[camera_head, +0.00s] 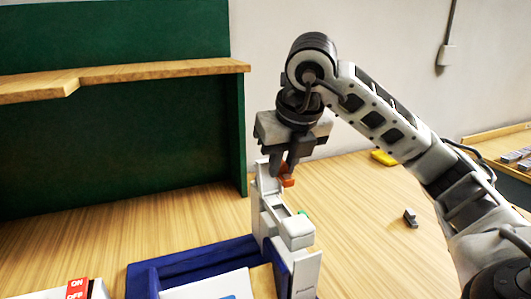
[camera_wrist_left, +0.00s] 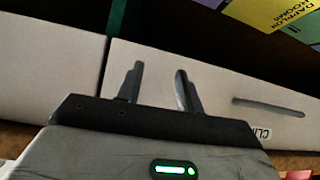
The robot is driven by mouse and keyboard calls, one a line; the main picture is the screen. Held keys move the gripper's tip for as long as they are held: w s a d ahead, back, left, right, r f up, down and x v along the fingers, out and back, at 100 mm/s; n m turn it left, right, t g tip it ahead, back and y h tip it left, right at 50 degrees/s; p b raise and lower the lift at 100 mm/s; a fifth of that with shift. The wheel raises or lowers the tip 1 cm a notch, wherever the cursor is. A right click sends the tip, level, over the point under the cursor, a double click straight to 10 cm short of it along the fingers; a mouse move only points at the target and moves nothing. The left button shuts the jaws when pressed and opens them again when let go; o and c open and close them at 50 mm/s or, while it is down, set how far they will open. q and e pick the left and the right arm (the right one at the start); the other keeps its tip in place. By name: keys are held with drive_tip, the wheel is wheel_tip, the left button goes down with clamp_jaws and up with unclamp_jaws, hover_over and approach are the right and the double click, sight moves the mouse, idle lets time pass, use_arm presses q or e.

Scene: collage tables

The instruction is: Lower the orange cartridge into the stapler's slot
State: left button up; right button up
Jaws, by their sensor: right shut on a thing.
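The orange cartridge (camera_head: 288,181) is held between the fingertips of my right gripper (camera_head: 284,171), partly hidden by the fingers. The gripper is shut on it and points down. The white and grey stapler (camera_head: 298,229) stands below, toward the front of the table. The cartridge is near the stapler's tall back part and looks to be above the slot (camera_head: 276,206); the exact gap cannot be told. My left gripper (camera_wrist_left: 158,86) shows only in the left wrist view, its fingers apart with nothing between them.
A blue tray (camera_head: 190,258) lies left of and in front of the stapler. A red ON/OFF switch (camera_head: 76,289) is at the front left. A yellow item (camera_head: 383,157) and a small grey block (camera_head: 410,216) lie to the right. A wooden shelf (camera_head: 150,71) crosses the green panel.

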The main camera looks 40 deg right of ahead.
sight(287, 176)
drive_tip(key=shift+s+f, duration=0.3)
drive_tip(key=shift+f, duration=0.35)
drive_tip(key=shift+f+b, duration=0.5)
drive_tip(key=shift+f, duration=0.25)
drive_tip(key=shift+f+b, duration=0.5)
drive_tip(key=shift+f, duration=0.05)
drive_tip(key=shift+f+b, duration=0.45)
drive_tip(key=shift+f, duration=0.1)
drive_tip(key=shift+f+b, duration=0.45)
drive_tip(key=shift+f, duration=0.05)
use_arm(q)
drive_tip(key=shift+s+d+f+b, duration=0.1)
drive_tip(key=shift+d+f+b, duration=0.2)
drive_tip(key=shift+f, duration=0.3)
drive_tip(key=shift+s+d+f+b, duration=0.1)
drive_tip(key=shift+d+f+b, duration=0.1)
drive_tip(key=shift+f+b, duration=0.3)
use_arm(e)
drive_tip(key=shift+f, duration=0.8)
use_arm(q)
drive_tip(key=shift+s+f, duration=0.15)
drive_tip(key=shift+f, duration=0.1)
